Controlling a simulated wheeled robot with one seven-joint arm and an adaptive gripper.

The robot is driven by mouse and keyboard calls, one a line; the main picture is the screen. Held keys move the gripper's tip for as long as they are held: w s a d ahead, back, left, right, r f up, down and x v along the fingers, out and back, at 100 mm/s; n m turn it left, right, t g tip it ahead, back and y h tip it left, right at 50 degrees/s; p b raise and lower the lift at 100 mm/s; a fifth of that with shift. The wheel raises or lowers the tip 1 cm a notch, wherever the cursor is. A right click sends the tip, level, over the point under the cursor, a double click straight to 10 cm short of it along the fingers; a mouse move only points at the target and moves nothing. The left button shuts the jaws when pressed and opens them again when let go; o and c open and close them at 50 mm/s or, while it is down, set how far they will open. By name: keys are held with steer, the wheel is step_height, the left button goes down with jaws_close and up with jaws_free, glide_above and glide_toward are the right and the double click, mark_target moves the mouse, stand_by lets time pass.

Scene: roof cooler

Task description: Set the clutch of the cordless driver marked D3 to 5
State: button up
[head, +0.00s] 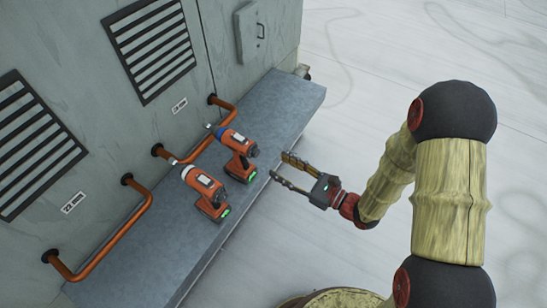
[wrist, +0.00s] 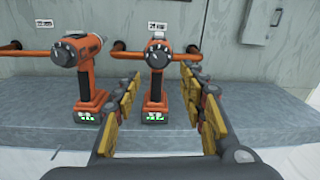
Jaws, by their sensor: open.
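Two orange-and-black cordless drivers stand upright on the grey ledge. One has a blue collar (head: 231,138) and the other a white collar (head: 203,181). In the wrist view, the left driver (wrist: 89,85) is turned partly sideways, and the right driver (wrist: 155,88) faces me end-on. Each shows a round dark dial with a pale mark, the left dial (wrist: 64,53) and the right dial (wrist: 156,56). I cannot read any numbers or a D3 mark. My gripper (head: 281,166) is open and empty, short of the blue-collared driver. Its fingers (wrist: 161,85) flank the right driver's lower body in view, without touching it.
The ledge (head: 277,113) runs along a grey cabinet wall with louvred vents (head: 150,45). Copper pipes (head: 120,228) stand out behind the drivers. Small wall labels (head: 180,106) are unreadable. A round yellowish object (head: 335,298) is below. The pale floor right of the ledge is mostly clear.

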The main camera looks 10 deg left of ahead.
mark_target(258, 154)
steer(key=shift+x, duration=3.95)
steer(key=shift+s+r, duration=0.1)
steer(key=shift+s, duration=0.05)
steer(key=shift+c, duration=1.4)
steer(key=c, duration=0.7)
jaws_close()
